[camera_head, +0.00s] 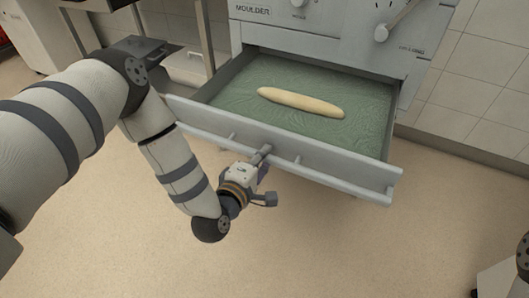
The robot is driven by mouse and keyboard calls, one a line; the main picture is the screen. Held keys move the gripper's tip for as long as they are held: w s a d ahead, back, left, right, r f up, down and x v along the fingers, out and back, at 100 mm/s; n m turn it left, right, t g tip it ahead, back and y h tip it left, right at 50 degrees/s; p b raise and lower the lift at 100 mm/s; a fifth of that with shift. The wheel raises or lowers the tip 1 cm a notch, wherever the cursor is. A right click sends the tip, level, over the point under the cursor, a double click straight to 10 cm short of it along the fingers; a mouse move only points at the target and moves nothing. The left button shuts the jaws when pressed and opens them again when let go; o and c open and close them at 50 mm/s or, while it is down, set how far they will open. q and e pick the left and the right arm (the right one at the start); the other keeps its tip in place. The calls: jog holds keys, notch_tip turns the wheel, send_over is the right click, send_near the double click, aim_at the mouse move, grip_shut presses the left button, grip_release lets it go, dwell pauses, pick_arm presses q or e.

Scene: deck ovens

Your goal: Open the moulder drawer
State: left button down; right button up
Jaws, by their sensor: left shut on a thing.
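The moulder (330,38) stands at the top of the head view, with a MOULDER label. Its drawer (370,178) is pulled well out toward me, and its green-lined inside shows. One long pale dough piece (300,102) lies in it. A handle bar (335,176) runs along the drawer's front on short posts. My left gripper (262,158) is at the front, left of its middle, shut on the handle; its fingertips are partly hidden. My right gripper is not in view; only a bit of my right arm shows at the lower right edge.
A metal stand (190,62) is left of the moulder, behind my left arm. A tiled wall (475,85) is to the right. The beige floor (370,250) in front of the drawer is clear. Knobs and a lever (400,18) are on the moulder's face.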

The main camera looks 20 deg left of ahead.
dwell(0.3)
pick_arm(q)
jog(key=c, duration=1.9)
grip_release()
jog(key=shift+c, duration=0.2)
jog(key=v, duration=1.2)
jog(key=shift+d, duration=0.15)
